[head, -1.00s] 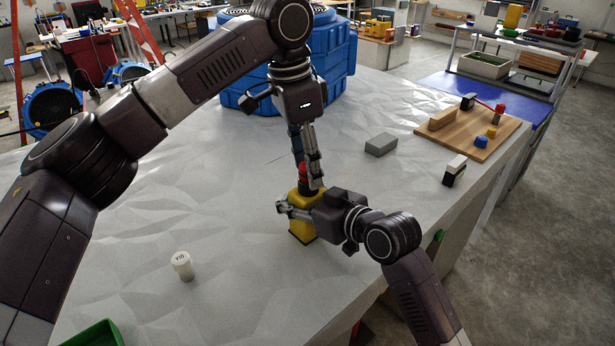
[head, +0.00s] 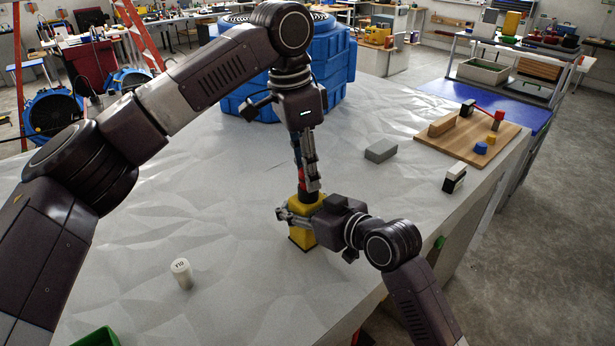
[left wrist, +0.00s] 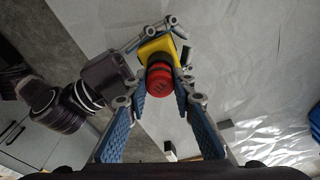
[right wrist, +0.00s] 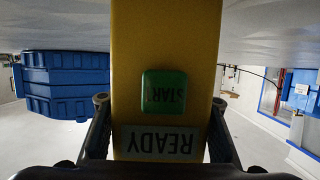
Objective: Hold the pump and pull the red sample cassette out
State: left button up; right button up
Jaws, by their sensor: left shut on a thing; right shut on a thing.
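The yellow pump (head: 302,234) stands upright on the pale table in the head view. In the right wrist view its yellow face (right wrist: 166,50) fills the middle, with a green START button and a READY label. My right gripper (right wrist: 158,104) is shut on the pump body from the side. The red sample cassette (left wrist: 160,84) is above the pump, with a dark collar beneath it. My left gripper (head: 306,184) points down and is shut on the cassette. The fingers partly hide the cassette in the head view, and I cannot tell how deep it sits.
A white labelled cup (head: 181,273) stands at left front, near a green bin (head: 98,338). A grey block (head: 381,150) and a black-and-white block (head: 454,178) lie to the right. A wooden board (head: 470,140) holds several small pieces. A large blue container (head: 335,75) stands behind.

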pick_arm(q)
notch_tip(320, 180, up, 10)
jog(key=shift+f, duration=0.2)
pick_arm(e)
jog(key=o, duration=1.7)
jog(key=shift+c, duration=0.2)
